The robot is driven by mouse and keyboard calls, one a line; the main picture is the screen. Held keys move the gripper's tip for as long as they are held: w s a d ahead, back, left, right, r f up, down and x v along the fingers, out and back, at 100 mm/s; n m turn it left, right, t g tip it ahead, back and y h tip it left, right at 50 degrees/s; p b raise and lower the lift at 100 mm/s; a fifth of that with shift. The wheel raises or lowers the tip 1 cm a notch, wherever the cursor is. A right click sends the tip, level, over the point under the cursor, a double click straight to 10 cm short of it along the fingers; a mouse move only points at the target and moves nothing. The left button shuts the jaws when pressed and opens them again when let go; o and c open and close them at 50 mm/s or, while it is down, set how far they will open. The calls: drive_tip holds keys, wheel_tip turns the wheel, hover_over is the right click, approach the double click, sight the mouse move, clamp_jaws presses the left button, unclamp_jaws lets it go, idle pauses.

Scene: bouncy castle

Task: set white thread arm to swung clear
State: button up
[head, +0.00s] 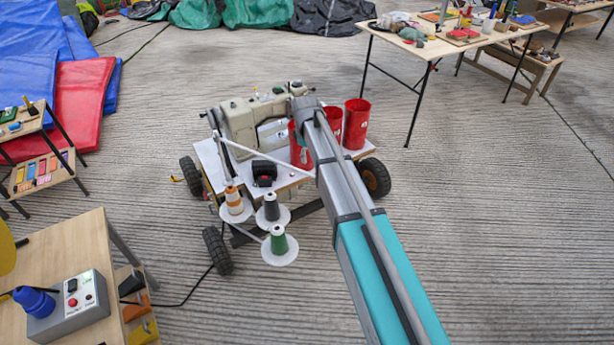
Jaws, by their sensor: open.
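A white thread arm (244,149) shows as a thin bar over the left part of a wheeled sewing cart (205,157). It slants from an upright post at the left down to the right, towards my arm. Thread cones stand on white discs at the cart's near side: an orange and white cone (233,196), a dark cone (271,207) and a green cone (278,240). My arm reaches from the bottom right up to the cart and covers part of its right side. My gripper cannot be made out; the arm's links hide that area.
A cream sewing machine (238,125) and red bins (356,122) stand on the cart. A control box (72,305) sits on the table at bottom left. Tool tables stand at left and top right. Blue and red mats lie at upper left. Concrete right of the cart is clear.

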sight(308, 174)
drive_tip(key=shift+w+d+f+b, duration=0.1)
drive_tip(key=shift+w+f+b, duration=0.05)
drive_tip(key=shift+f+b, duration=2)
drive_tip(key=shift+w+f+b, duration=0.1)
drive_tip(key=shift+f+b, duration=1.8)
drive_tip(key=shift+f, duration=0.3)
drive_tip(key=shift+c, duration=0.2)
clamp_jaws()
